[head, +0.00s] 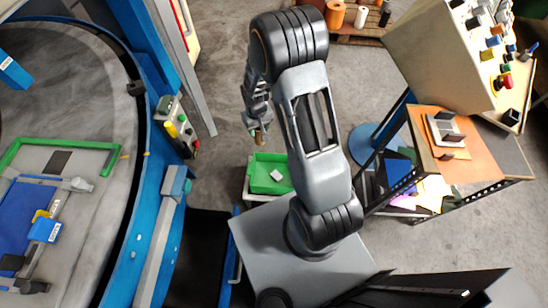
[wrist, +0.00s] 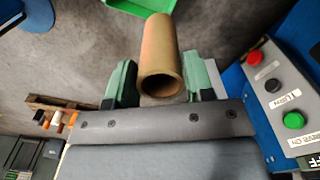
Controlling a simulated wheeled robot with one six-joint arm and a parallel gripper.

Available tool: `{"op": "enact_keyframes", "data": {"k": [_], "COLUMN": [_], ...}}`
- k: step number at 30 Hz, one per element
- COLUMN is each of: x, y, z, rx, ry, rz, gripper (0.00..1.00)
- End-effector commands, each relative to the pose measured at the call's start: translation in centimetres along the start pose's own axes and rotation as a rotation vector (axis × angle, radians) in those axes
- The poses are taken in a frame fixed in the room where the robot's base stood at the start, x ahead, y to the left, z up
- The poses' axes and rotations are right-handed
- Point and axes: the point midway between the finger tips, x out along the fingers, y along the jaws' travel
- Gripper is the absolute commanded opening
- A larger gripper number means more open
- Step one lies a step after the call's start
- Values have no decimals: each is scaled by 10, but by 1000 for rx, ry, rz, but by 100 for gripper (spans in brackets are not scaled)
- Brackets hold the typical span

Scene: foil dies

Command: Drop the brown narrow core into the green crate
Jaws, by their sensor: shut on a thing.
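The brown narrow core (wrist: 160,55) is a hollow tube held between the two green-padded fingers of my gripper (wrist: 160,88), with its open end toward the wrist camera. In the head view my gripper (head: 258,128) hangs below the forearm, and a small brown end of the core (head: 260,138) shows under it. The green crate (head: 259,187) stands below and slightly right of my gripper in the head view, with a small white item inside. In the wrist view, part of the green crate (wrist: 143,8) shows at the top edge, beyond the core.
A blue machine with a control box (head: 175,127) stands left of the gripper. A shelf (head: 440,150) with papers and a console (head: 460,50) stand at right. A pallet with spools (head: 350,20) is at the back. Floor between is open.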

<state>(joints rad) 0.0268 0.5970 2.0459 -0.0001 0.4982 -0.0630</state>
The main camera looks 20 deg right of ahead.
Motion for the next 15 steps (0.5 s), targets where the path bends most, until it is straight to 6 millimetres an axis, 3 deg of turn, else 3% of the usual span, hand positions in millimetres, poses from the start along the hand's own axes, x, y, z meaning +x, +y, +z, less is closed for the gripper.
{"op": "enact_keyframes", "data": {"k": [1, 15], "x": [38, 193], "y": [4, 44], "z": [-4, -34], "rx": [-8, -106], "ry": [1, 1], "rz": [0, 0], "gripper": [26, 26]}}
